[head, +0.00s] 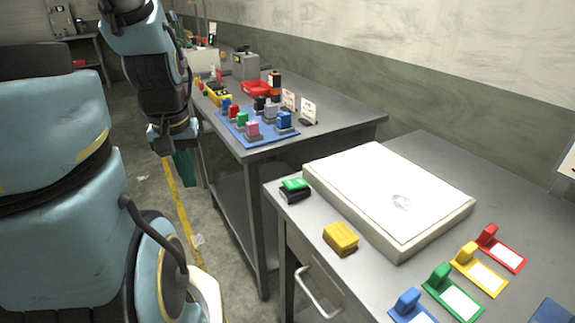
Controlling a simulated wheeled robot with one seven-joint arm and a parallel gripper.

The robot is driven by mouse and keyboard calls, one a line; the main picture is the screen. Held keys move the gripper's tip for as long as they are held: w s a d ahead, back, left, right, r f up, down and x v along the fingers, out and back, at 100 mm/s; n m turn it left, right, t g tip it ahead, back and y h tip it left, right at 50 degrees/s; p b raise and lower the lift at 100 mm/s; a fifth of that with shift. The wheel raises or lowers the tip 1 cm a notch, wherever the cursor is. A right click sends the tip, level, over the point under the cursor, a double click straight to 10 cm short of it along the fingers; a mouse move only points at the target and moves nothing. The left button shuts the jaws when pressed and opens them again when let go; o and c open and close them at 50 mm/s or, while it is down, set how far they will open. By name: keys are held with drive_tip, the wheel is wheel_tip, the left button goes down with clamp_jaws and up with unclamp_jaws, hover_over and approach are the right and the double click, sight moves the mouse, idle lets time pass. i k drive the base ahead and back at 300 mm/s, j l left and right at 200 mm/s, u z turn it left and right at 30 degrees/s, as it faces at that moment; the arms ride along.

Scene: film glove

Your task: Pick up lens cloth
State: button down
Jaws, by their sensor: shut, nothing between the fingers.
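My gripper (186,168) hangs pointing down at the left, beside the far bench and over the floor. Its fingers look shut and empty, and they touch nothing I can make out. A yellow folded block (341,238) lies on the near bench by its front edge; it may be the lens cloth, but I cannot tell for sure. My gripper is well apart from both.
A green and black block (295,188) sits at the near bench's (425,150) left corner. Coloured label stands (440,278) line its right part. A drawer handle (318,292) sticks out in front.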

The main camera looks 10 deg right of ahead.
sight(339, 237)
drive_tip(key=z, duration=1.45)
